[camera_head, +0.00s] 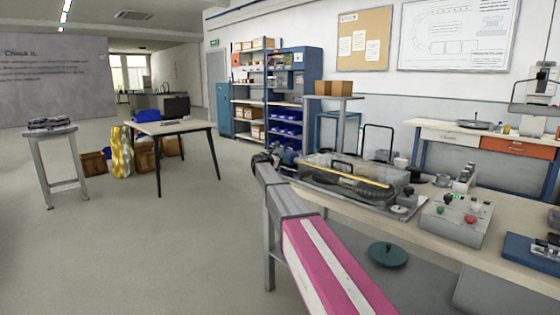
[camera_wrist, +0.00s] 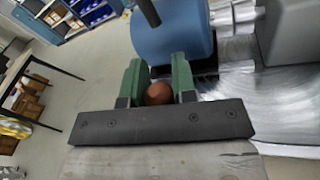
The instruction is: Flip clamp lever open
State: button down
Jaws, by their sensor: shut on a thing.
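In the wrist view, my gripper (camera_wrist: 157,76) has its two green fingers closed around a reddish-brown ball knob (camera_wrist: 158,94). I take this to be the knob of the clamp lever; its shaft is hidden. A blue rounded body (camera_wrist: 174,36) is just beyond the fingertips, with a dark rod (camera_wrist: 149,12) in front of it. In the head view, my gripper (camera_head: 265,158) is a small dark shape at the left end of the workbench, and the knob cannot be made out there. How the lever stands cannot be told.
The workbench (camera_head: 490,252) carries a clear-covered track unit (camera_head: 350,176) close to the right of my gripper, and a control box (camera_head: 456,220) farther right. A grey metal block (camera_wrist: 288,30) is near the blue body. Open floor (camera_head: 120,245) is at left.

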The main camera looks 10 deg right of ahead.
jog(key=w+n, duration=0.1)
jog(key=a+n, duration=0.1)
jog(key=n, duration=0.1)
jog(key=shift+w+a+f+g, duration=0.1)
jog(key=shift+w+f+g, duration=0.05)
jog(key=shift+w+g, duration=0.25)
jog(key=shift+w+a+f+n+g, duration=0.2)
jog(key=shift+w+n+g, duration=0.05)
jog(key=shift+n, duration=0.35)
jog(key=shift+w+a+f+n+g, duration=0.15)
jog(key=shift+w+a+n+g, duration=0.1)
jog(key=shift+n, duration=0.35)
jog(key=c, duration=0.9)
grip_release()
jog(key=shift+s, duration=0.1)
jog(key=v, duration=1)
jog(key=shift+s+a, duration=0.15)
jog(key=shift+a, duration=0.15)
